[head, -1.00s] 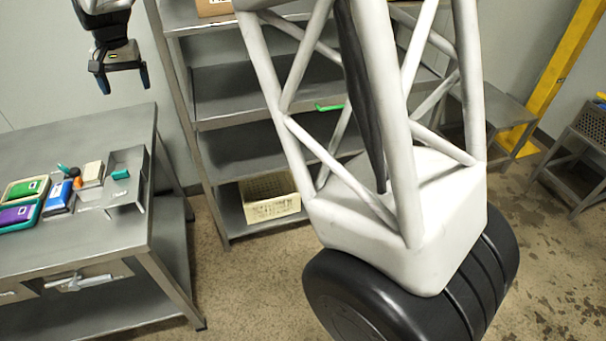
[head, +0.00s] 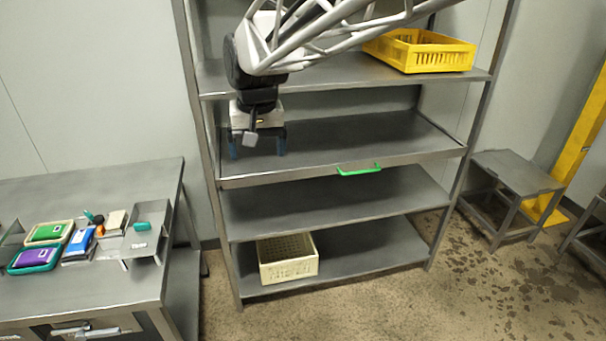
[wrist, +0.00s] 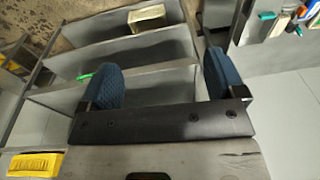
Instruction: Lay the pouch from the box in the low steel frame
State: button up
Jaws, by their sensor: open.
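My gripper (head: 257,147) is open and empty, pointing down in front of the rack's middle shelf; its two blue pads also show in the wrist view (wrist: 160,78). On the steel table at left lie a green flat pack (head: 47,232) in a cream tray, a purple flat pack (head: 36,257) in a teal tray and a blue flat pack (head: 79,240). I cannot tell which is the pouch. A small steel frame with upright sides (head: 166,247) stands at their right, with a teal piece (head: 142,226) at it. A cream slatted box (head: 288,258) sits on the lowest shelf; its inside is unclear.
The steel rack (head: 345,160) stands behind my gripper, with a green handle (head: 358,170) on a shelf edge. A yellow crate (head: 420,50) is on its upper shelf. A low steel stand (head: 515,172) and a yellow post are at right. The table's back is clear.

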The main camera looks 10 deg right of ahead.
jog(key=s+d+f, duration=0.2)
jog(key=s+d, duration=0.2)
jog(key=s, duration=0.4)
jog(key=s+d+f+t, duration=0.1)
jog(key=s+d+f, duration=0.2)
jog(key=s, duration=0.5)
jog(key=s+d+f, duration=0.2)
jog(key=s+d, duration=0.4)
jog(key=s, duration=0.2)
jog(key=shift+s+f+h, duration=0.15)
jog(key=shift+f+h, duration=0.05)
jog(key=shift+h, duration=0.2)
